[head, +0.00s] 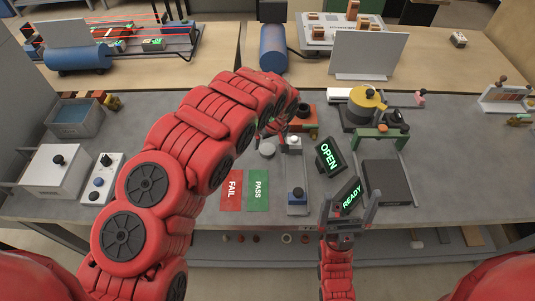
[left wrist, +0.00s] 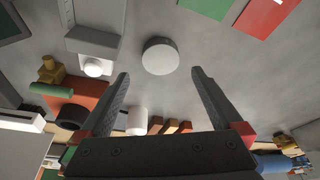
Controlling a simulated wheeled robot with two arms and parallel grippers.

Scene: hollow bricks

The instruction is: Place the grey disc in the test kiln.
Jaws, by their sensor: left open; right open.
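The grey disc (head: 267,149) lies flat on the grey workbench, just left of a small white-topped device. It also shows in the left wrist view (left wrist: 160,56), ahead of and between my left fingertips. My left gripper (head: 277,130) is open and empty, just behind the disc; its fingers show apart in the left wrist view (left wrist: 160,74). My right gripper (head: 349,206) is open and empty at the bench's front, beside the READY sign. No object is clearly marked as the test kiln; an orange-red unit (head: 305,118) stands behind and right of the disc.
The green PASS card (head: 258,190) and red FAIL card (head: 231,190) lie in front of the disc.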

